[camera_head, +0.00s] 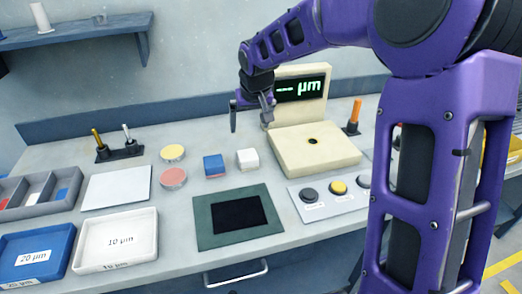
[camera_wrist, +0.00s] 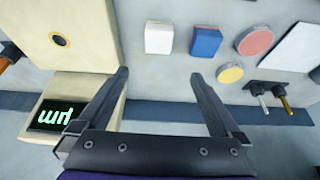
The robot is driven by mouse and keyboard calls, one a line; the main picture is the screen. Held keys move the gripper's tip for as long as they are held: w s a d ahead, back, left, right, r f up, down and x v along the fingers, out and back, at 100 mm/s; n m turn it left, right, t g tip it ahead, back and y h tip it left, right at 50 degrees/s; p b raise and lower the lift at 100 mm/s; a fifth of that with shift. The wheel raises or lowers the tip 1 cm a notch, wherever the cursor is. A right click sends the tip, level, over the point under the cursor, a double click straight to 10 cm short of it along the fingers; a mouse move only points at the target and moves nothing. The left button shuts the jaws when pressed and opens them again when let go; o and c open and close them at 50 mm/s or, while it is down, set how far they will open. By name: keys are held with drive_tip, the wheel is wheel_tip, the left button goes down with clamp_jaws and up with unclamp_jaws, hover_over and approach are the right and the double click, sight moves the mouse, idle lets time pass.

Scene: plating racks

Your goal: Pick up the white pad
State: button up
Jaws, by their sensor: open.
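The white pad (camera_head: 248,159) is a small block lying on the bench, just right of a similar blue pad (camera_head: 214,165). In the wrist view the white pad (camera_wrist: 158,38) shows beyond and roughly between my fingertips, with the blue pad (camera_wrist: 207,41) to its right. My gripper (camera_head: 250,121) hangs above the bench, behind the white pad in the head view. Its two fingers are spread apart with nothing between them, and in the wrist view the gripper (camera_wrist: 160,75) is clear of both pads.
A cream instrument (camera_head: 322,152) with a raised "µm" display stands right of the white pad. Yellow (camera_head: 172,152) and pink (camera_head: 173,177) discs lie left of the blue pad. A green-framed dark plate (camera_head: 205,229) lies in front. Blue (camera_head: 18,246) and white (camera_head: 88,258) trays stand front left.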

sight(247, 155)
drive_tip(key=x, duration=1.1)
drive_tip(key=b+x, duration=0.1)
drive_tip(key=x, duration=0.5)
drive_tip(key=shift+s+d+f, duration=0.15)
drive_tip(key=shift+f, duration=0.35)
drive_tip(key=shift+c, duration=0.3)
drive_tip(key=c, duration=1.2)
